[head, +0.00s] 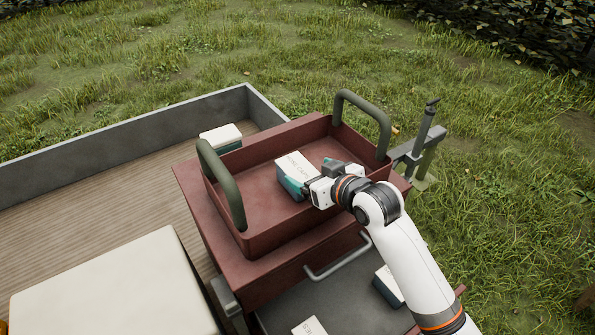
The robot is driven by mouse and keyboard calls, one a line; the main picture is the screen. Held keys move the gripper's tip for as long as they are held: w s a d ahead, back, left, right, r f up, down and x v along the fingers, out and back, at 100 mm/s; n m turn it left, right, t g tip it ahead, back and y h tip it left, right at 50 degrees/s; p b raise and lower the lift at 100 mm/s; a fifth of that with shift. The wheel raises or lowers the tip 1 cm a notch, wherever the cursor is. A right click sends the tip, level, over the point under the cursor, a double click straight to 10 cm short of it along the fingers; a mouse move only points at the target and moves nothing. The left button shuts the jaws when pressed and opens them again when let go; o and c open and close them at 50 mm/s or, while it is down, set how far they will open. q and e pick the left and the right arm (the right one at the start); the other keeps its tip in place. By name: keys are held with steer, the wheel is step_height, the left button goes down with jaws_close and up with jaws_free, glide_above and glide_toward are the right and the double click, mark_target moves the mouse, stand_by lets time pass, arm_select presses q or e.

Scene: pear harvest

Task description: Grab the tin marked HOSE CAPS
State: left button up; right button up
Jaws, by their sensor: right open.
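The tin marked HOSE CAPS (294,166) has a white lid and teal sides. It lies inside a red tray (254,239), near its middle. My right gripper (318,180) is open over the tray at the tin's right end. Its fingers are close to the tin, and I cannot tell whether they touch it. The gripper hides the tin's right end. My left gripper is not in view.
The tray has two upright handles (222,184) (364,115) and sits on a red chest (275,277). Other white-topped tins lie behind the chest (221,134) and in front of it (389,283) (310,327). A large pale box (115,290) fills the lower left.

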mark_target(295, 163)
steer(key=shift+w+a+f, duration=0.1)
steer(key=shift+w+a, duration=0.15)
steer(key=shift+w, duration=0.05)
steer(key=shift+w+a+f, duration=0.1)
steer(key=shift+w+a, duration=0.05)
steer(key=shift+w, duration=0.15)
steer(key=p+x, duration=0.2)
steer(key=x, duration=0.2)
steer(key=shift+f, duration=0.1)
steer(key=shift+w+a+f+p, duration=0.1)
steer(key=shift+w+f+p, duration=0.15)
steer(key=shift+w+p, duration=0.1)
steer(key=c, duration=1.2)
steer(key=shift+r, duration=0.1)
